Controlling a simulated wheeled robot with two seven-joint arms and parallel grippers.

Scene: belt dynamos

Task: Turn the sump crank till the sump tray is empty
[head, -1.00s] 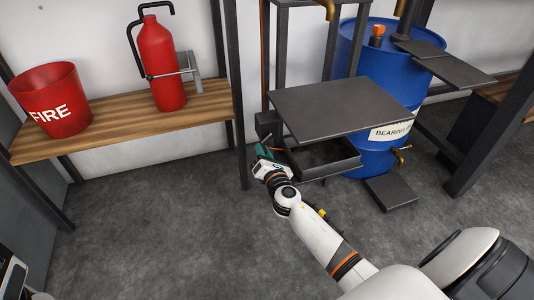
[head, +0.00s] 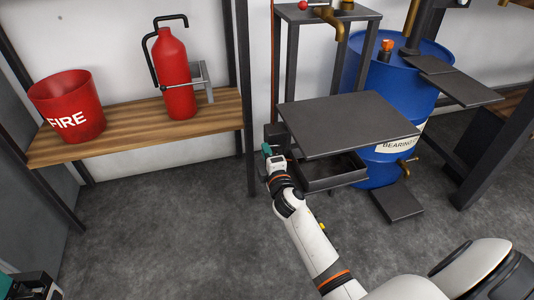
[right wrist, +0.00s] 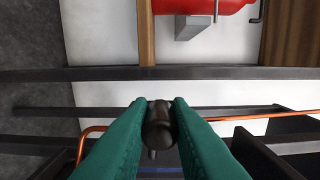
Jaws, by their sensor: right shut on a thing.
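My right gripper (head: 268,152) reaches the left side of the dark stand. In the right wrist view its green fingers (right wrist: 158,105) are shut on a dark rounded handle, the sump crank (right wrist: 158,128). The rest of the crank is mostly hidden behind the fingers and wrist. The sump tray (head: 338,180) is a dark open box low on the stand, under a flat plate. Its inside is shaded and partly covered, so I cannot tell how much is in it. My left gripper (head: 12,272) shows only partly at the lower left edge; its jaws cannot be made out.
The flat dark plate (head: 345,125) overhangs the tray. A blue drum (head: 420,100) with a brass tap (head: 405,165) stands to the right. A wooden shelf (head: 135,132) at left holds a fire bucket (head: 67,105) and an extinguisher (head: 173,75). The floor in front is clear.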

